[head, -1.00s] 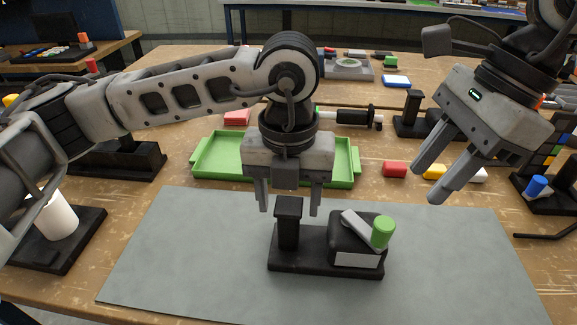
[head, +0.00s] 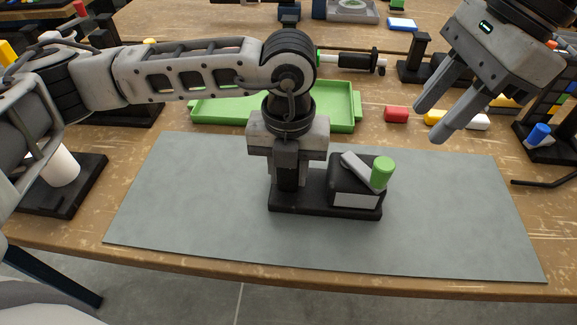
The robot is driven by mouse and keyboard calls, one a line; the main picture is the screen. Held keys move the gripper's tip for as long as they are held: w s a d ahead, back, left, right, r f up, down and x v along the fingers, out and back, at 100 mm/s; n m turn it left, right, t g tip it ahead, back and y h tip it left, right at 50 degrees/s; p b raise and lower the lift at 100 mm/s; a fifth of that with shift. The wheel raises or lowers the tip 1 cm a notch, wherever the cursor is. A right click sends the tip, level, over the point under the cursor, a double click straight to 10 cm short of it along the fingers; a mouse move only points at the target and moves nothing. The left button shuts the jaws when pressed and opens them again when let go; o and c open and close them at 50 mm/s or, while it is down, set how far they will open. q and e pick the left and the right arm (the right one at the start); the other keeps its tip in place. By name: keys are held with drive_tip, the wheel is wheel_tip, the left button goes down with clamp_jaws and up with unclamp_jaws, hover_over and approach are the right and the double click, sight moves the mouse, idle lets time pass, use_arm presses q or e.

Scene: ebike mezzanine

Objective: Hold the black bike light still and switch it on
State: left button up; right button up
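The black bike light (head: 318,206) stands on the grey mat. It has a flat black base, an upright post at its left and a box at its right. A grey lever with a green knob (head: 382,171) lies tilted on top of the box. My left gripper (head: 288,180) points down at the post, with its fingers close in on both sides of it. The post partly hides the fingers. My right gripper (head: 428,122) is open and empty, in the air to the upper right of the light, apart from it.
The grey mat (head: 190,215) is clear around the light. Behind it are a green tray (head: 225,113), a red block (head: 396,114) and yellow and white blocks. A black stand with a white cylinder (head: 62,166) is at left, and a blue-knobbed fixture (head: 538,134) at right.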

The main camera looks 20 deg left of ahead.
use_arm(q)
clamp_jaws()
drive_tip(key=shift+o, duration=1.5)
unclamp_jaws()
clamp_jaws()
use_arm(e)
drive_tip(key=o, duration=0.3)
drive_tip(key=n+t+h, duration=0.1)
drive_tip(key=n+h, duration=0.2)
drive_tip(key=h, duration=0.1)
approach(382, 164)
wheel_tip(382, 164, down, 11)
drive_tip(key=shift+s+d+r, duration=0.1)
drive_tip(key=shift+r, duration=0.05)
